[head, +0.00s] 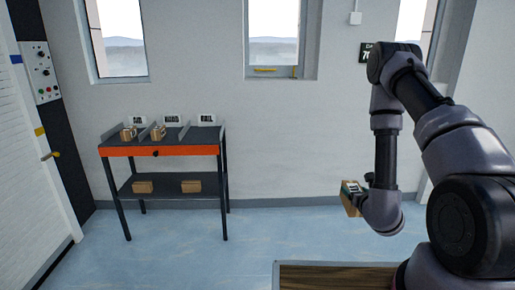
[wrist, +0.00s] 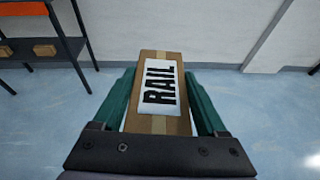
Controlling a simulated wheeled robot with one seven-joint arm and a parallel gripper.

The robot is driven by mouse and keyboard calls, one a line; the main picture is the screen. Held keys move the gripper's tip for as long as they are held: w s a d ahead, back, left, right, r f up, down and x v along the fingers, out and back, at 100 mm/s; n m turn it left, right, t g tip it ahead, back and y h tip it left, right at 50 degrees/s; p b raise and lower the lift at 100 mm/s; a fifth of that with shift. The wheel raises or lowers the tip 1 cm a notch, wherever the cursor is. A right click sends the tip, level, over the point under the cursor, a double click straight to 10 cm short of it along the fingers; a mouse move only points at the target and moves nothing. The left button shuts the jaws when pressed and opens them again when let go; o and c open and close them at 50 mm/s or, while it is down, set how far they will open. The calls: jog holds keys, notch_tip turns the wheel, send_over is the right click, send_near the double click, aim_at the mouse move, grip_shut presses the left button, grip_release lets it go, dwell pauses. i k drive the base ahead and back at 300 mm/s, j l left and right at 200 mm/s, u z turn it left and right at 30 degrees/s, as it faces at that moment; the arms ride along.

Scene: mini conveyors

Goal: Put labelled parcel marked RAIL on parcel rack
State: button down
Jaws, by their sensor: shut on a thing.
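The parcel marked RAIL (wrist: 160,90) is a brown cardboard box with a white label, seen close up in the wrist view. My gripper (wrist: 160,92) is shut on it, with one green finger on each side. In the head view the parcel (head: 351,198) is held in the air to the right of the rack. The parcel rack (head: 165,150) is a dark table with an orange front edge and a lower shelf. Small parcels (head: 158,133) stand in its left and middle bays on top, below white signs. The right bay looks empty.
Two brown boxes (head: 191,186) lie on the rack's lower shelf. A wooden-topped surface (head: 330,279) is at the bottom of the head view. Blue floor (head: 270,230) between the rack and my arm is clear. A wall with windows stands behind.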

aim_at(204, 134)
jog(key=i, duration=1.75)
jog(key=i+u, duration=0.15)
jog(key=i, duration=0.3)
jog(key=i+l+u, duration=0.15)
jog(key=i, duration=0.35)
jog(key=i+l+u, duration=0.15)
jog(key=i, duration=0.3)
jog(key=j+u, duration=0.2)
jog(key=j, duration=0.2)
jog(key=i+j+u, duration=0.25)
jog(key=k+j, duration=0.1)
